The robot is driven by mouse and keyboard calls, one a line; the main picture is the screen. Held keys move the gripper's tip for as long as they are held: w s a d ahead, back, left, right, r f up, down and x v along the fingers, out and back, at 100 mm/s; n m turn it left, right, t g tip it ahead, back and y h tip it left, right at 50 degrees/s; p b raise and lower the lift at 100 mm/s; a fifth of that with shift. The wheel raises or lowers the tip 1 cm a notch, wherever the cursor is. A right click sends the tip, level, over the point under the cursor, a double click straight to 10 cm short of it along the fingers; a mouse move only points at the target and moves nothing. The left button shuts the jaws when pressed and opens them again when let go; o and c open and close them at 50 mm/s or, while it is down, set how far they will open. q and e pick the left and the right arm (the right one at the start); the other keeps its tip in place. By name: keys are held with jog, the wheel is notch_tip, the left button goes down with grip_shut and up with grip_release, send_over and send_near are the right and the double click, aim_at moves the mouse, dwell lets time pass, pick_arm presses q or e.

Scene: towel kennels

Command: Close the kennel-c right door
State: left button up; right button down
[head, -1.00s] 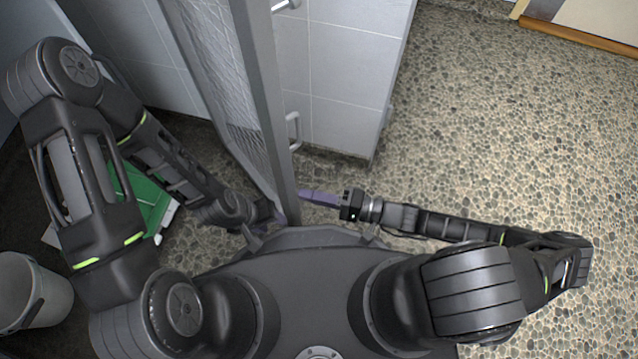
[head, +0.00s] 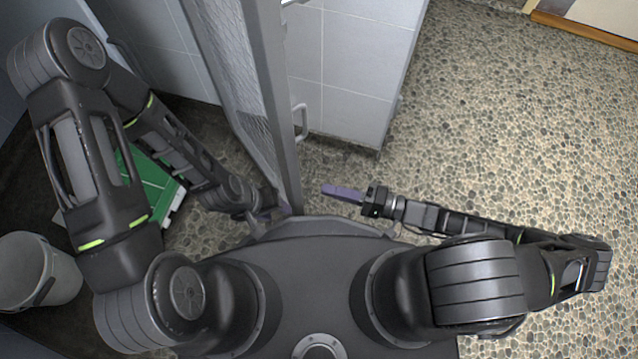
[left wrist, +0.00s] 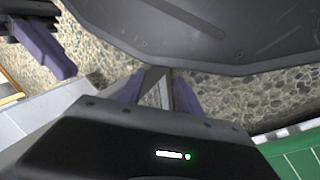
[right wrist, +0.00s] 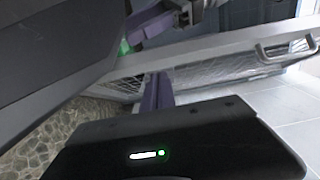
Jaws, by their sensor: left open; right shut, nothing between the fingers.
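The kennel door (head: 268,110), a grey frame around a mesh-like panel, stands open, swung out towards me. I see no label on it. Its bar handle (head: 301,122) is on the right face and also shows in the right wrist view (right wrist: 286,48). My left gripper (head: 278,208) is open at the door's free end; in the left wrist view its purple fingers (left wrist: 158,95) stand either side of a grey strip, apparently the door's edge. Contact is unclear. My right gripper (head: 330,189) is shut and empty, a small gap right of the door's end.
A grey tiled wall (head: 358,75) stands behind and right of the door. A green and white object (head: 150,185) and a pale bucket (head: 35,272) are on the floor at left. The pebbled floor (head: 500,130) at right is clear.

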jog(key=shift+v, duration=1.55)
